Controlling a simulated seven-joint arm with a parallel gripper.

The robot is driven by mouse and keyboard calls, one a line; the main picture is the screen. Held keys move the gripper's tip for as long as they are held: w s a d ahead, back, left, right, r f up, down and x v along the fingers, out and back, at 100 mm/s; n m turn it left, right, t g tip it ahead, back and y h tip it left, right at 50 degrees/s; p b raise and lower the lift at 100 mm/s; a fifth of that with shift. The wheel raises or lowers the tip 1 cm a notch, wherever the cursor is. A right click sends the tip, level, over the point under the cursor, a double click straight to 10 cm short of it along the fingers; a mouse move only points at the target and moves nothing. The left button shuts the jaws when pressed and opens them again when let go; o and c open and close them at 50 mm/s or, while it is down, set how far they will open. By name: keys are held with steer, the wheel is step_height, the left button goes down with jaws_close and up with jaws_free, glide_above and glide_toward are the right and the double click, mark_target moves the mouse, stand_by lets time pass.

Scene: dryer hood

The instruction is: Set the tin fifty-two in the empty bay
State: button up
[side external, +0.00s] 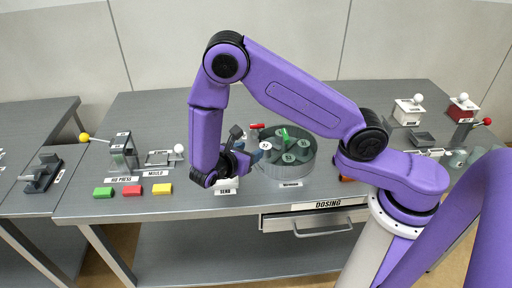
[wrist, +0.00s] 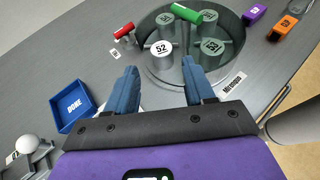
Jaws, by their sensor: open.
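The tin fifty-two (wrist: 163,49), a grey cylinder with a white lid marked 52, stands in the round grey drum (wrist: 238,55) in the wrist view. It is at the drum's near left, beyond my fingertips. My gripper (wrist: 160,64) is open, with blue fingers apart and nothing between them. In the side view my gripper (side external: 254,151) is at the left edge of the drum (side external: 285,178). Other tins stand in the drum, including one with a dark-green lid (wrist: 211,46). I cannot tell which bay is empty.
A green handle (wrist: 194,14) lies over the drum's far part, and a red handle (wrist: 123,33) is at its left. A blue DONE tray (wrist: 74,106) is left of my gripper. Purple (wrist: 254,14) and orange (wrist: 284,26) blocks stand right of the drum.

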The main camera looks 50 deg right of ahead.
steer(key=s+r+m+y, duration=0.2)
steer(key=s+r+y, duration=0.2)
steer(key=s, duration=0.4)
steer(key=s+r+m+g+y, duration=0.1)
steer(key=s+r+m+y, duration=0.2)
steer(key=s+r+y, duration=0.2)
steer(key=s+r+m+g+y, duration=0.1)
steer(key=s+r+y, duration=0.3)
steer(key=s, duration=0.7)
steer(key=shift+s+r+m+y, duration=0.25)
steer(key=shift+r+m+y, duration=0.15)
steer(key=shift+m, duration=0.3)
